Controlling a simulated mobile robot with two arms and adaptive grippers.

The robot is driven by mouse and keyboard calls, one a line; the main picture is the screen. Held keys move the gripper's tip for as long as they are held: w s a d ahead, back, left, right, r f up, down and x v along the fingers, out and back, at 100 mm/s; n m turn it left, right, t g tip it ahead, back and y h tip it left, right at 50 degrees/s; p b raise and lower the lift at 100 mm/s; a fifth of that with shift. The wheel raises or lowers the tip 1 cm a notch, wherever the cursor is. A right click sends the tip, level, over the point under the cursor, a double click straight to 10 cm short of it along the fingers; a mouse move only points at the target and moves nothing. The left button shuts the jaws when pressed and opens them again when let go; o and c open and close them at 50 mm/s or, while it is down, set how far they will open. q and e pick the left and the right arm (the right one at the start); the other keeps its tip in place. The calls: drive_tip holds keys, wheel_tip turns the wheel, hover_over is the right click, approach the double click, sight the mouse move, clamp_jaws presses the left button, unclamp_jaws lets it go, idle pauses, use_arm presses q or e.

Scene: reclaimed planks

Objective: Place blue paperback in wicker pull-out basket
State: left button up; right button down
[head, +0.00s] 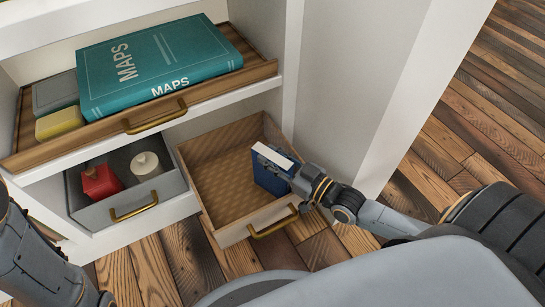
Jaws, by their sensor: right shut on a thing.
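The blue paperback (268,178) stands upright on edge at the right side of the open wicker pull-out basket (229,233). Its white page edges face up. My right gripper (299,182) is shut on the blue paperback from the right, reaching over the basket's right front corner. Whether the book touches the basket floor cannot be told. The rest of the basket is empty, with a woven floor and a brass handle in front. My left arm shows at the lower left, but its fingertips are out of view.
An upper wooden drawer (200,91) holds a large teal maps book (158,66), a yellow block (59,122) and a grey box (55,93). A grey drawer (122,210) at left holds a red item (100,182) and a white round item (146,165). A white cabinet panel stands right of the basket.

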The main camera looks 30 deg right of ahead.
drive_tip(key=c, duration=1.1)
unclamp_jaws()
drive_tip(key=shift+f, duration=0.1)
drive_tip(key=shift+o, duration=0.2)
